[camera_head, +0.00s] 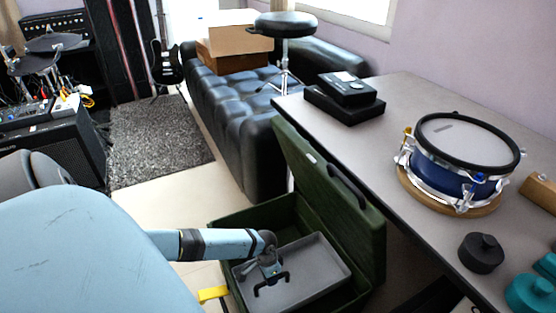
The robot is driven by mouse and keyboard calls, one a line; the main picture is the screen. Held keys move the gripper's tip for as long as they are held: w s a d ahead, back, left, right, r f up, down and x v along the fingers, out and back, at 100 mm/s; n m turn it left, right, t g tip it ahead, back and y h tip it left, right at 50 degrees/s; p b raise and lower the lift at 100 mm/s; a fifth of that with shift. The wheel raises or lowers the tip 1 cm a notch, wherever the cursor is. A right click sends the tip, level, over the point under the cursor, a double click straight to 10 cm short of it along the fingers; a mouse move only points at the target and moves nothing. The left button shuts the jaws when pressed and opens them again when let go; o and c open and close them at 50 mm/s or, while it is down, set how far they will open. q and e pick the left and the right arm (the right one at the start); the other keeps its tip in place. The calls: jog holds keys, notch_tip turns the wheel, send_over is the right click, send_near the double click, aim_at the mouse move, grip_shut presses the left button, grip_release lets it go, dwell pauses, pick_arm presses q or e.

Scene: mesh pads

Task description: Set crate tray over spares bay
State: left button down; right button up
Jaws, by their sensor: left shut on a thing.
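The grey crate tray (318,262) is a shallow rectangular pan inside the opening of the dark green crate (232,219), towards its near end. My left gripper (270,281), at the end of the blue arm from the left, is shut on the tray near its left side. The exact grip is small and dark. Whether the tray rests on the crate or hangs just above its floor cannot be told. No spares bay can be made out; what lies under the tray is hidden. My right gripper is not in view.
The crate's green lid (345,215) stands open beside the grey table (430,95). The table holds a blue drum (455,187), black boxes (347,92), a black knob-like piece (481,252) and teal pieces (530,293). A black sofa (235,105) stands behind.

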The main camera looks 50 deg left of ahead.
pick_arm(q)
jog(key=w+a+b, duration=0.1)
jog(key=w+a, duration=0.1)
jog(key=a, duration=0.6)
jog(key=w+a+b, duration=0.2)
jog(key=w+a, duration=0.1)
jog(key=a, duration=0.6)
jog(key=shift+a, duration=0.2)
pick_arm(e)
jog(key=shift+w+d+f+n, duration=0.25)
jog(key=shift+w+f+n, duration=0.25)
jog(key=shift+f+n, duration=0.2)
pick_arm(q)
jog(key=c, duration=1.1)
grip_release()
jog(key=shift+o, duration=0.2)
notch_tip(320, 180, up, 14)
jog(key=a+p, duration=0.2)
jog(key=p, duration=0.4)
jog(key=shift+w+a+f, duration=0.25)
jog(key=shift+w, duration=0.1)
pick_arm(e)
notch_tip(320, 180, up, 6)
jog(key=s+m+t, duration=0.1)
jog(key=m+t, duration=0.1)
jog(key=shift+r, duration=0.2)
